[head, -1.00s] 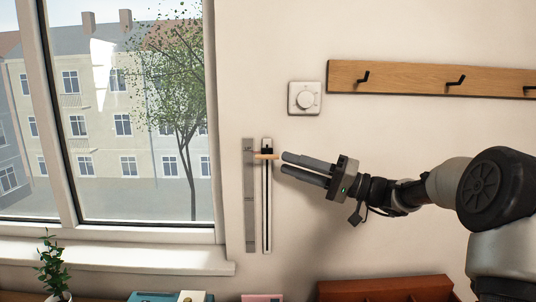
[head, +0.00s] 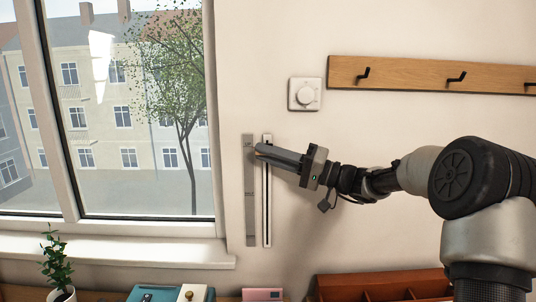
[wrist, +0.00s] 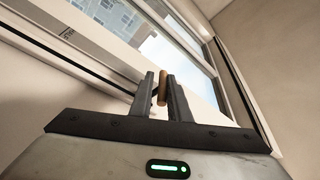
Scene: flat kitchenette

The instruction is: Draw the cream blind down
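No cream blind cloth shows in the window (head: 140,110); the panes are clear. A tall narrow slide track (head: 267,215) is fixed to the wall right of the window. Its small wooden handle (wrist: 162,87) shows between my fingers in the wrist view; the head view shows only a sliver of it near the top of the track. My gripper (head: 262,152) reaches in from the right, with its fingers around the handle. In the wrist view my gripper (wrist: 161,78) seems slightly apart, with a narrow gap left of the handle, close to the right finger.
A grey marked strip (head: 250,215) runs beside the track. A white dial (head: 305,94) and a wooden hook rail (head: 430,77) are above right. Below are a potted plant (head: 56,265), a teal box (head: 160,293), a pink item (head: 262,295) and a reddish-brown tray (head: 385,283).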

